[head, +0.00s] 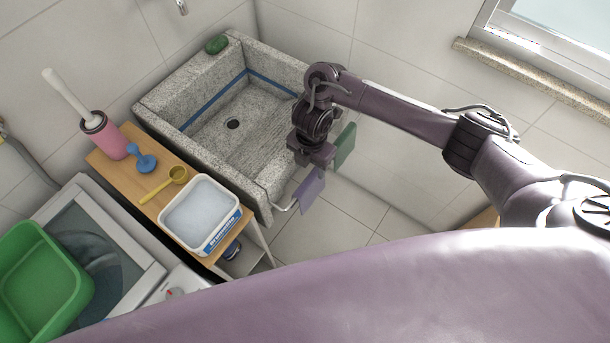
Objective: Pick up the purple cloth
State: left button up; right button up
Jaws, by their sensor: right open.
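The purple cloth (311,189) hangs from a light rail at the front right corner of the stone sink (262,180). My right gripper (316,160) points down just above the cloth's upper part, and in the picture it overlaps the cloth's top edge. The right gripper is open; I cannot tell whether its fingers touch the cloth or stand around it. A green cloth (345,147) hangs just behind and to the right, partly hidden by the gripper. My left gripper is out of view.
A wooden shelf (146,200) left of the sink holds a white tub of powder (200,215), a yellow scoop (165,186), a blue object (142,158) and a pink brush holder (103,137). A green basin (38,280) sits on a washing machine. Tiled floor right of the cloths is clear.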

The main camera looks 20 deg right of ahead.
aim_at(309, 179)
jog(key=f, duration=0.1)
jog(key=f+b, duration=0.1)
jog(key=s+f, duration=0.1)
jog(key=shift+a+f+b, duration=0.2)
jog(key=shift+a+b, duration=0.05)
jog(key=shift+b, duration=0.15)
notch_tip(309, 179, down, 3)
jog(key=shift+a+f, duration=0.1)
jog(key=shift+f, duration=0.15)
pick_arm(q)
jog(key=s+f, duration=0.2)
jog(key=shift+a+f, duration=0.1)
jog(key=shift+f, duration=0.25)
pick_arm(e)
jog(key=c, duration=1.1)
